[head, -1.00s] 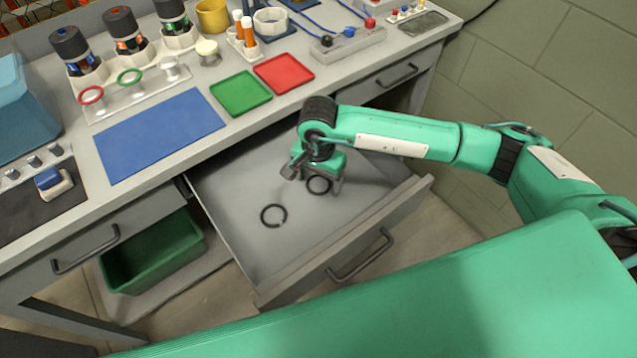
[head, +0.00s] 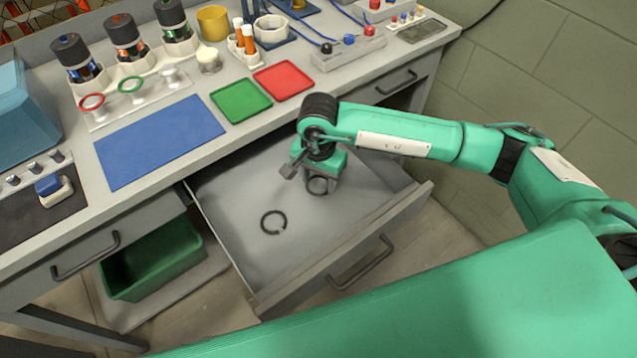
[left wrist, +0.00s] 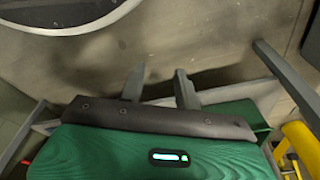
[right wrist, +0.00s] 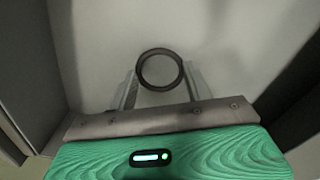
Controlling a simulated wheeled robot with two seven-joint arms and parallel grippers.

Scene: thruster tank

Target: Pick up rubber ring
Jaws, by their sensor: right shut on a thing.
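A dark, closed rubber ring (head: 317,193) is at the right gripper inside the open drawer. In the right wrist view the ring (right wrist: 160,51) sits between the two fingertips, with a finger against each side. My right gripper (right wrist: 160,72) is shut on it; in the head view the gripper (head: 318,182) is low over the drawer floor. I cannot tell whether the ring is clear of the floor. A second dark ring (head: 263,222), with a gap in its rim, lies on the drawer floor to the left. My left gripper (left wrist: 158,72) is open and empty, seen only in its wrist view.
The drawer (head: 235,235) is pulled out below the bench, its walls around my right gripper. On the bench are a blue mat (head: 160,138), a green tray (head: 241,101) and a red tray (head: 283,81). A green bin (head: 155,262) stands below.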

